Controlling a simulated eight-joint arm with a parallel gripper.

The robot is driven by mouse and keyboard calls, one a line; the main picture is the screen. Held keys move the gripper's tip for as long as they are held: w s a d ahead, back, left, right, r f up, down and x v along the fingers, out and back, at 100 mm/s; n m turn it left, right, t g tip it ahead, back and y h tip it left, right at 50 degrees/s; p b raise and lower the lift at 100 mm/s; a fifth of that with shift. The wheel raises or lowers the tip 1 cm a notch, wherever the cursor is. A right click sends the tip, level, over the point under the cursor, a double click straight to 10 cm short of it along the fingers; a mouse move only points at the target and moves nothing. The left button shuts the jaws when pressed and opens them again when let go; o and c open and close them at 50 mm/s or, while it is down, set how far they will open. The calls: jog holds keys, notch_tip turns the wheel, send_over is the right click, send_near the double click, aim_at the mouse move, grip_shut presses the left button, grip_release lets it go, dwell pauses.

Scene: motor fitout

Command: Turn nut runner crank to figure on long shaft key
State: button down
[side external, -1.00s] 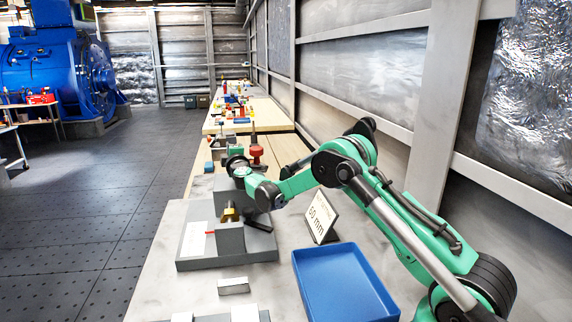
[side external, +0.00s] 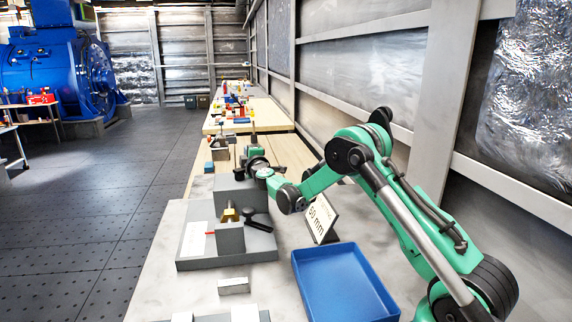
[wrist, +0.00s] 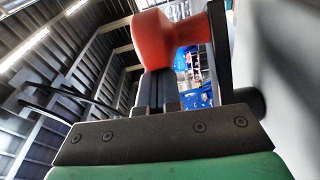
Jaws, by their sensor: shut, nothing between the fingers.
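My gripper (side external: 253,142) reaches away from the side camera, past the grey block of the fixture. In the wrist view my gripper (wrist: 157,88) has its two fingers pressed together, with nothing seen between them. A red spool-shaped handle (wrist: 170,38) with a dark bar (wrist: 220,45) stands close at the fingertips there. I cannot tell if they touch. In the side view this handle is hidden. The fixture (side external: 190,265) has grey blocks, a brass-coloured piece (side external: 229,214), a black lever (side external: 257,224) and a white plate with a red mark. A card (side external: 321,217) reads "50 mm".
A blue tray (side external: 300,285) lies empty at the front right. A small metal block (side external: 233,286) lies in front of the fixture. Wooden tables with several small items run back along the wall. Bare grey tabletop (side external: 165,285) shows at the left front.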

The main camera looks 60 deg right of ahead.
jog(key=shift+s+d, duration=0.1)
jog(key=shift+d, duration=0.1)
jog(key=shift+w+a, duration=0.25)
jog(key=shift+w, duration=0.2)
jog(key=w+a, duration=0.2)
jog(key=shift+a+r, duration=0.2)
jog(key=shift+a, duration=0.1)
jog(key=v, duration=0.9)
jog(key=shift+w+a, duration=0.25)
jog(key=shift+a, duration=0.05)
